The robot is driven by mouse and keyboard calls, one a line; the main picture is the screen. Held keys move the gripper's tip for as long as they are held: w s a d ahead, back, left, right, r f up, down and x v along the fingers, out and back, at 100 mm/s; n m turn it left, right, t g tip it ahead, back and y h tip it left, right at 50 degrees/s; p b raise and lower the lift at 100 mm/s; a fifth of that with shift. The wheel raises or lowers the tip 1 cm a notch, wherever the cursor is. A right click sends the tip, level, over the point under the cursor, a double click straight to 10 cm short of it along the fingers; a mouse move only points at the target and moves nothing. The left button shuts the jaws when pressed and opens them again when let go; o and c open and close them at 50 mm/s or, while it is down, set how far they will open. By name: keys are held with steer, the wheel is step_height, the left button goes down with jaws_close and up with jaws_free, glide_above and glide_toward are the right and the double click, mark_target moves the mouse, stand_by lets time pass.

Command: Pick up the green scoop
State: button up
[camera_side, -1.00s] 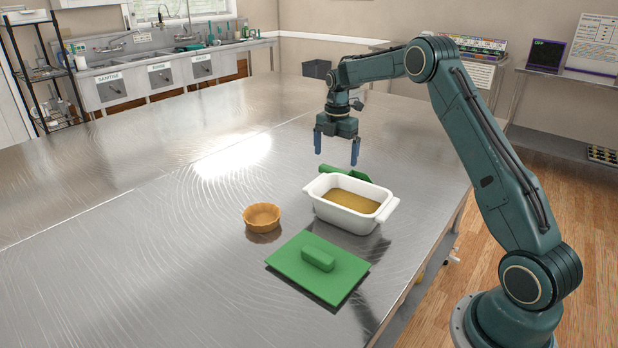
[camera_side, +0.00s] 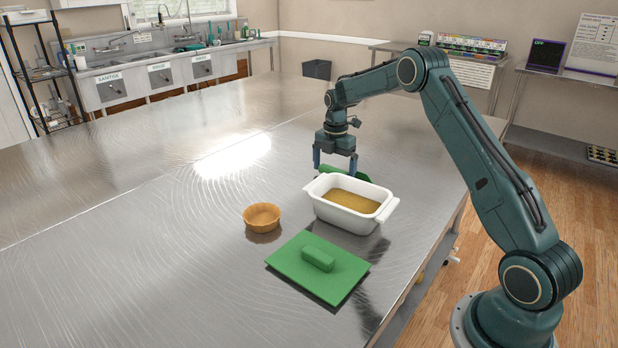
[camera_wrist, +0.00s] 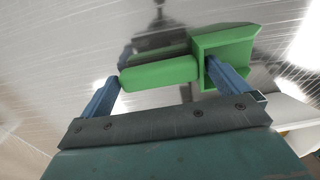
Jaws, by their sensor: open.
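The green scoop (camera_wrist: 160,73) lies on the metal table behind the white basin; in the side view its green part (camera_side: 357,173) shows only partly, hidden by the basin and my gripper. In the wrist view it has a thick handle on the left and a squared tray end (camera_wrist: 226,46) on the right. My gripper (camera_side: 335,172) is open, low over the scoop. In the wrist view my gripper (camera_wrist: 165,85) has one finger left of the handle's end and the other overlapping the tray end. I cannot tell whether either finger touches it.
The white basin (camera_side: 322,207) with brownish liquid (camera_side: 350,201) stands just in front of the scoop. A small orange bowl (camera_side: 262,216) is to its left. A green lid with a handle (camera_side: 300,272) lies in front. The table's left side is clear.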

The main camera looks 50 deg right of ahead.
mark_target(334, 168)
steer(key=c, duration=0.8)
step_height(334, 168, up, 20)
stand_by(0.6)
stand_by(0.4)
steer(key=shift+o, duration=1.2)
steer(key=shift+c, duration=1.2)
